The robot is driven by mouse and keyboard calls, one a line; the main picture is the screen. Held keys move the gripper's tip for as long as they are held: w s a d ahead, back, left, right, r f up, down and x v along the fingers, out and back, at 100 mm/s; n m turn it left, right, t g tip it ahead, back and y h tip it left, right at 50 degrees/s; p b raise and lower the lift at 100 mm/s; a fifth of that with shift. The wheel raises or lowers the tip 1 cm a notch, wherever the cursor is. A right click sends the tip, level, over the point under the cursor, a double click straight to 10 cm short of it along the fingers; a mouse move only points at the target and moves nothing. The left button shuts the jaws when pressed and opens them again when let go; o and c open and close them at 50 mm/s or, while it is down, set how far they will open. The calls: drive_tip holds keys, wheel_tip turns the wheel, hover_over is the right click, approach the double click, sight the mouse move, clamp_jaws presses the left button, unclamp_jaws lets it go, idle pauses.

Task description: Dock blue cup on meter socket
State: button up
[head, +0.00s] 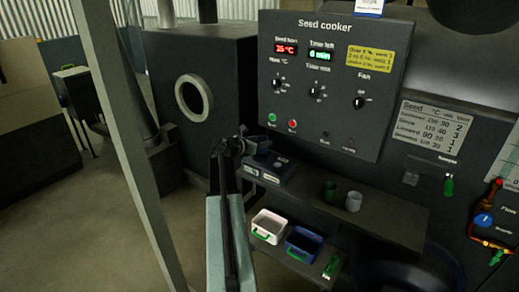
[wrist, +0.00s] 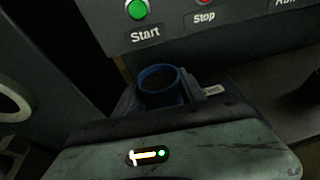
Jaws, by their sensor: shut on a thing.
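The blue cup (wrist: 158,84) is in the middle of the wrist view, mouth up, with a dark inside; I cannot tell what it holds. My gripper (head: 250,146) is shut on it, at the end of my arm in the head view. The meter (head: 271,168), a dark box with small pale displays on its front, sits on the bench just below my gripper. The cup is above or at the meter's top. The socket and the cup's base are hidden, so I cannot tell whether they touch.
The seed cooker panel (head: 333,85) rises close behind, with Start and Stop buttons. A green cup (head: 329,191) and a pale grey cup (head: 354,201) stand right of the meter. A white bin (head: 268,226) and a blue bin (head: 303,244) are on the lower shelf.

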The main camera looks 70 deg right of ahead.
wheel_tip(320, 180, down, 3)
drive_tip(key=shift+s+r+b, duration=0.1)
drive_tip(key=shift+r+b, duration=0.1)
drive_tip(key=shift+b, duration=0.55)
drive_tip(key=shift+f, duration=0.25)
drive_tip(key=shift+w+r, duration=0.25)
drive_tip(key=shift+w, duration=0.1)
drive_tip(key=shift+f, duration=0.25)
drive_tip(key=o, duration=1.5)
drive_tip(key=shift+r, duration=0.1)
drive_tip(key=shift+s, duration=0.1)
drive_tip(key=shift+r, duration=0.1)
drive_tip(key=p+v, duration=0.3)
drive_tip(key=v, duration=0.9)
drive_tip(key=shift+a+r+p, duration=0.1)
drive_tip(key=shift+p, duration=0.2)
